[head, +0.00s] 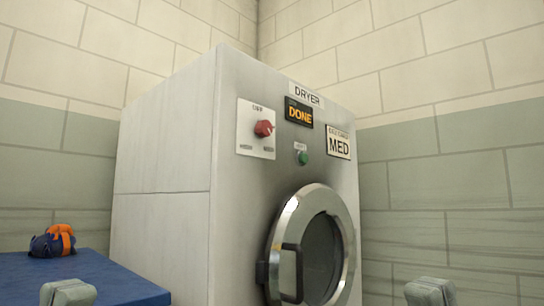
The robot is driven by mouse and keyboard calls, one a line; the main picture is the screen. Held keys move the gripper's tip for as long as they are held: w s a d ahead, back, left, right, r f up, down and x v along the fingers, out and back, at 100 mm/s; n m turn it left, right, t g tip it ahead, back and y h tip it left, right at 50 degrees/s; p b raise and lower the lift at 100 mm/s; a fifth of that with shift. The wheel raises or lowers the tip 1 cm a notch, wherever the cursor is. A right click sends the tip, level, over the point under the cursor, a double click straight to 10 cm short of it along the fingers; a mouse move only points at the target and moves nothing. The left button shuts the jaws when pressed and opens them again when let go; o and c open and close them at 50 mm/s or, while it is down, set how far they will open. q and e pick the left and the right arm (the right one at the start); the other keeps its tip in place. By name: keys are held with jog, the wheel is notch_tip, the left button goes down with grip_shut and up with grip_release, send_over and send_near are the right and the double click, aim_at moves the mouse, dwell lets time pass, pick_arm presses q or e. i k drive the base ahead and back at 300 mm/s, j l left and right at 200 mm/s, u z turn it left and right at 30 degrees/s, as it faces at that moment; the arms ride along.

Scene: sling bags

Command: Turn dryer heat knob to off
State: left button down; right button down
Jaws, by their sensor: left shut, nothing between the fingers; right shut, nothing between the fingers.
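The dryer (165,160) is a grey-white machine in the room's corner, labelled DRYER at the top of its front. My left gripper (68,293) is shut and empty at the bottom left edge, in front of the blue surface. My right gripper (430,292) is shut and empty at the bottom right, right of the dryer door. Both are well below and apart from the knob.
The dryer has a DONE display (299,113), a green button (303,158), a MED card (339,143) and a closed round door (289,228) with a dark handle (291,272). A blue-and-orange bag (53,241) lies on a blue surface (110,278) at left. Space before the knob is clear.

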aim_at(264, 128)
jog(key=i, duration=0.6)
jog(key=k+j+z, duration=0.1)
jog(key=k+j, duration=0.2)
jog(key=k+j+z, duration=0.15)
jog(key=k+j, duration=0.15)
jog(key=k, duration=0.2)
jog(key=k+j+z, duration=0.1)
jog(key=k+j, duration=0.15)
jog(key=k, duration=0.15)
jog(key=j+z, duration=0.15)
jog(key=k+j, duration=0.05)
